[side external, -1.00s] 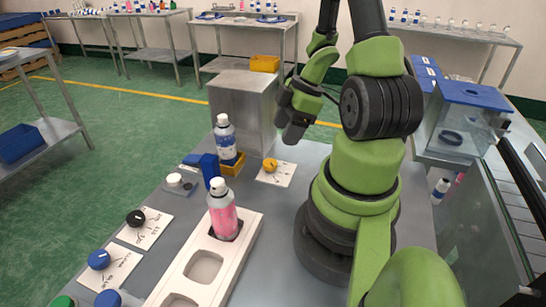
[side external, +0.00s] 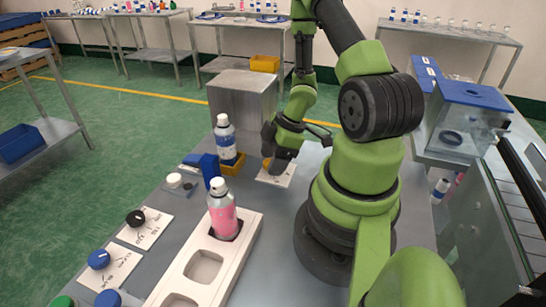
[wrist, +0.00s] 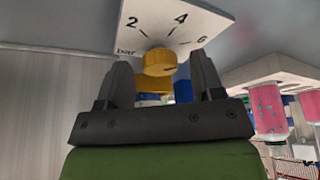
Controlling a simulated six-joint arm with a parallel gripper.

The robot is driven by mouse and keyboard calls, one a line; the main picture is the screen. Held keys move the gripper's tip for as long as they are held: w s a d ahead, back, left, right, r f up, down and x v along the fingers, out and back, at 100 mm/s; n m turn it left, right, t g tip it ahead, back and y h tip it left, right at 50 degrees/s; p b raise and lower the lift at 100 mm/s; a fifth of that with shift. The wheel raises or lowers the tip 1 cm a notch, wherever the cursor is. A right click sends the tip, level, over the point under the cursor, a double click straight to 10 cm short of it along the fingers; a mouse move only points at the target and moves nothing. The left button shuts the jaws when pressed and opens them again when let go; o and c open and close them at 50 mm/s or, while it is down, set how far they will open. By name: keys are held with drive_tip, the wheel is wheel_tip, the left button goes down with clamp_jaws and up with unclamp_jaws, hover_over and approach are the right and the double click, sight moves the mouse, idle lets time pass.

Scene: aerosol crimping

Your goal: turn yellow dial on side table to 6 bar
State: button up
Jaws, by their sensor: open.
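The yellow dial (wrist: 159,62) sits on a white scale plate (wrist: 190,18) marked 2, 4, 6 and bar in the wrist view. A small dark mark shows on the dial's face, toward the right; its exact reading cannot be told. My gripper (wrist: 160,66) is open, with one dark finger on each side of the dial; contact with it is not clear.
A blue-labelled spray can (side external: 225,140) stands in a yellow holder (side external: 234,167) left of my gripper. A pink can (side external: 223,212) stands in a white rack (side external: 250,228). A grey box (side external: 242,105) stands behind. Black (side external: 135,218) and blue (side external: 98,259) dials lie front left.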

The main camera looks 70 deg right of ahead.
drive_tip(key=c, duration=0.9)
drive_tip(key=shift+m+t, duration=0.3)
drive_tip(key=shift+m, duration=0.4)
drive_tip(key=shift+c, duration=0.2)
drive_tip(key=o, duration=0.9)
drive_tip(key=shift+o, duration=0.2)
drive_tip(key=shift+r, duration=0.1)
drive_tip(key=v, duration=0.9)
drive_tip(key=shift+r, duration=0.4)
drive_tip(key=shift+s+a, duration=0.1)
